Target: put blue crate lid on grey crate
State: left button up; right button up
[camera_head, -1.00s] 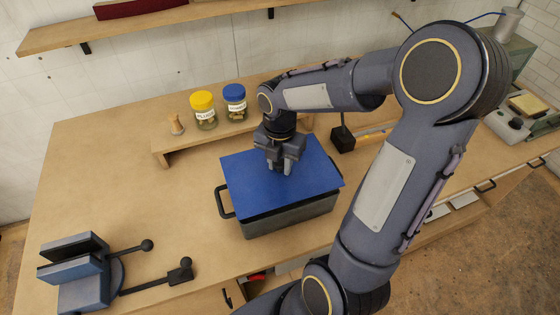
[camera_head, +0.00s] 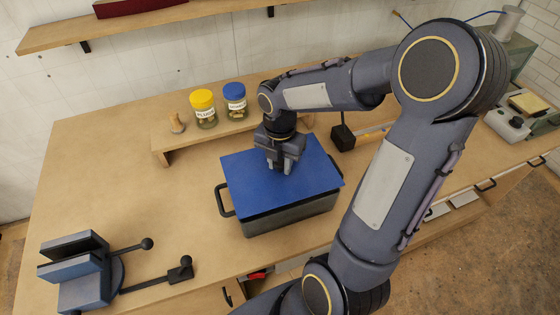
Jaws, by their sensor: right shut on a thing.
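The blue crate lid (camera_head: 250,190) lies over the top of the grey crate (camera_head: 292,216), covering its opening. At the front edge a dark band shows between lid and crate wall; I cannot tell whether the lid is fully seated. A black handle (camera_head: 222,200) sticks out on the crate's left side. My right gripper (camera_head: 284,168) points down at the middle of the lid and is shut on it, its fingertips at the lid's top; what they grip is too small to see. My left gripper is not in view.
A blue-grey vise (camera_head: 78,270) with black levers stands at the front left. A low wooden riser (camera_head: 160,148) behind the crate holds a yellow-lidded jar (camera_head: 204,110) and a blue-lidded jar (camera_head: 235,102). A black block (camera_head: 343,138) stands right of the crate.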

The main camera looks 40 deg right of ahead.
jog(key=shift+f+b, duration=0.45)
jog(key=shift+f, duration=0.25)
jog(key=shift+f, duration=0.3)
jog(key=shift+f+b, duration=0.3)
jog(key=shift+b, duration=0.05)
dwell(0.3)
jog(key=o, duration=1.1)
jog(key=shift+o, duration=0.2)
